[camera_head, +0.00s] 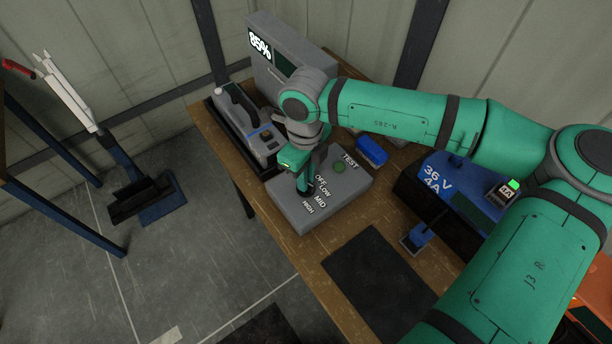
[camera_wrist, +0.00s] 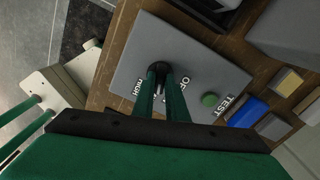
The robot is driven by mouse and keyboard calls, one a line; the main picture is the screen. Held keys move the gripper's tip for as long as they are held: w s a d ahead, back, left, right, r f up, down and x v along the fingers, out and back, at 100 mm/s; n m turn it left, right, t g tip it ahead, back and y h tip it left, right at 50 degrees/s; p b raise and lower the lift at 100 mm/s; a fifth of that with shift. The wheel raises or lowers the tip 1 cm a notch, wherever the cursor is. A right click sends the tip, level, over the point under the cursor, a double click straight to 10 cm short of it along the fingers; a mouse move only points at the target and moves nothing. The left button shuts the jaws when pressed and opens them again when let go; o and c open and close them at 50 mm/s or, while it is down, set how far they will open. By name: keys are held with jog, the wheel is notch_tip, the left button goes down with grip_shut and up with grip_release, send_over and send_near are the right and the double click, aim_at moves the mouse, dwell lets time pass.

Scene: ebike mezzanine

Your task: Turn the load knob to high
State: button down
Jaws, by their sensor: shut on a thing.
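The load tester is a grey box (camera_head: 345,195) on the wooden bench, its top marked OFF, LOW, MID, HIGH and TEST. A round green button (camera_head: 339,168) sits by the TEST label. My gripper (camera_head: 304,186) points down onto the box top beside the OFF to HIGH labels. In the wrist view the dark round load knob (camera_wrist: 159,70) shows between the tips of my green fingers, which are shut on it. The fingers cover part of the knob and some labels, so I cannot tell which setting it points to. The grey box (camera_wrist: 185,45) also shows there.
Behind my gripper stand a grey device with a handle (camera_head: 250,130) and a display panel reading 85% (camera_head: 285,62). A blue block (camera_head: 371,151) lies right of the box. A blue 36V 4A charger (camera_head: 450,185) and a dark mat (camera_head: 378,270) are farther right and in front.

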jog(key=m, duration=0.3)
jog(key=shift+w+d+m, duration=0.15)
jog(key=shift+m, duration=3.15)
